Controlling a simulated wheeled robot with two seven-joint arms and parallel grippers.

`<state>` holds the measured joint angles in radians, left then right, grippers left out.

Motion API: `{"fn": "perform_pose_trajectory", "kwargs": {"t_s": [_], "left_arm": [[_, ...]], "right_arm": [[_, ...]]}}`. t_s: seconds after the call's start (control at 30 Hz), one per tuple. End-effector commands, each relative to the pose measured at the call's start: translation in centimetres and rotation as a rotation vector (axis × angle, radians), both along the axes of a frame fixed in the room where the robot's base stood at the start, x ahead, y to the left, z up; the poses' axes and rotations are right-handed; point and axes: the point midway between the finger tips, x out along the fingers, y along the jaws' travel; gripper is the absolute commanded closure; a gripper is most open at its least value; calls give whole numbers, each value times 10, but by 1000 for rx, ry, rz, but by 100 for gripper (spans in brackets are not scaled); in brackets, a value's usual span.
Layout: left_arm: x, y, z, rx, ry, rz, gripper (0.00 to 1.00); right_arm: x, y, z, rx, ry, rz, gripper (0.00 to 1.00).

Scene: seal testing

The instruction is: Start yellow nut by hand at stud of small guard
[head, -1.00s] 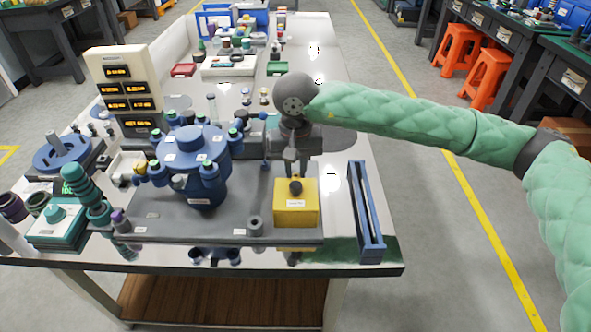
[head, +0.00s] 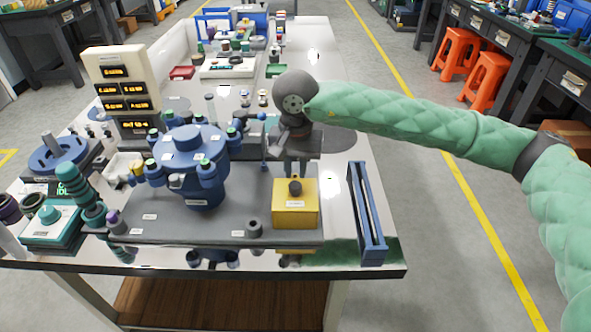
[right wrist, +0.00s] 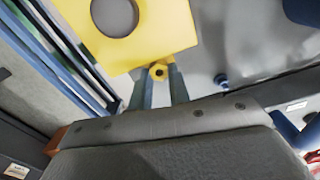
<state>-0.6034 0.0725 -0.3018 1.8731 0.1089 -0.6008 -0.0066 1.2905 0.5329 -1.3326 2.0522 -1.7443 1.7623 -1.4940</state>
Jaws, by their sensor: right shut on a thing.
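The small yellow guard (head: 296,205) is a box at the front right of the grey base plate, with a dark round knob on top. It also shows at the top of the right wrist view (right wrist: 160,35). My right gripper (head: 294,168) is just behind the box in the head view, its fingertips partly hidden by it. In the right wrist view, its fingers (right wrist: 161,82) are shut on a small yellow nut (right wrist: 158,72), close by the guard's edge. I cannot tell whether the nut touches the guard, and no stud is clearly visible. My left gripper is not in view.
A blue vessel (head: 190,165) with several capped ports stands left of the guard. A blue slotted rack (head: 367,215) stands to its right. A small grey cylinder (head: 254,229) sits near the plate's front edge. A display tower (head: 123,95) stands at the back left.

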Motion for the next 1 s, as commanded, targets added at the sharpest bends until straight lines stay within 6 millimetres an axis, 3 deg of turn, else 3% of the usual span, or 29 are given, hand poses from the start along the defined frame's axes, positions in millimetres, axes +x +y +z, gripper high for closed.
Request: {"fn": "perform_pose_trajectory", "kwargs": {"t_s": [0.57, 0.6, 0.73, 1.0], "left_arm": [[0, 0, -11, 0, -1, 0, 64], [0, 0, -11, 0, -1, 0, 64], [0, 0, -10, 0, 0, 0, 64], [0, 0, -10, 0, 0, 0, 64]], "right_arm": [[-1, -1, -3, -1, 1, -164, 100], [-1, -1, -2, -1, 1, -177, 80], [-1, -1, -1, -1, 1, -174, 56], [0, -1, 0, 0, 0, -173, 56]]}}
